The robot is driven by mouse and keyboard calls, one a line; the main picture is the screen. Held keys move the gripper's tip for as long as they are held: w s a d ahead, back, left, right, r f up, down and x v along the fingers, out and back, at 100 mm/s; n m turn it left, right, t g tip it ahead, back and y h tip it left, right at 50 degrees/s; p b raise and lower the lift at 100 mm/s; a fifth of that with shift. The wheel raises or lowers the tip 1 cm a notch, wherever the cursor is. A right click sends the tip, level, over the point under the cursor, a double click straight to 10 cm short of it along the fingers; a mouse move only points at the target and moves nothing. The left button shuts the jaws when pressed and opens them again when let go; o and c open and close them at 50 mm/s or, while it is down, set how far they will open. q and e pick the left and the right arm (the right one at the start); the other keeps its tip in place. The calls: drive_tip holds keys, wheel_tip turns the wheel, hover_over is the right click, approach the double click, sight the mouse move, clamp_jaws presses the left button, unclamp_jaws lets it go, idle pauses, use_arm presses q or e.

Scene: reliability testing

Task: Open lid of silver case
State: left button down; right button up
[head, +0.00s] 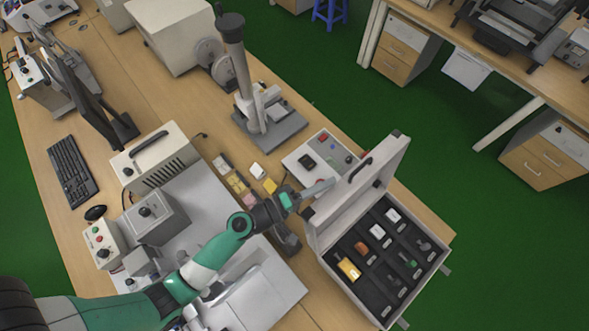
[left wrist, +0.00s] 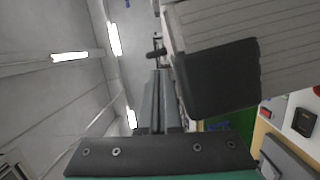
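The silver case (head: 372,312) stands at the right end of the table with its lid (head: 385,161) raised, roughly upright. Its dark inside shows several small parts in compartments, including a yellow one (head: 348,268). A black handle (head: 359,169) is on the lid's outer face. My left gripper (head: 325,186) is beside the lid's outer face; its two fingers (left wrist: 158,88) lie together with nothing seen between them. In the left wrist view a pale ribbed panel (left wrist: 225,30) with a dark corner piece (left wrist: 215,80) is close by the fingers. Contact cannot be told. My right gripper is not in view.
A flat control box (head: 310,158) and a stand with a grey column (head: 240,75) are behind the gripper. Small coloured blocks (head: 237,184) lie left of it. A keyboard (head: 72,170) and grey instruments crowd the left. Green floor lies beyond the table's right edge.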

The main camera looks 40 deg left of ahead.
use_arm(q)
drive_tip(key=b+v, duration=0.1)
drive_tip(key=v, duration=0.8)
drive_tip(key=shift+d+b, duration=0.3)
drive_tip(key=shift+d, duration=0.05)
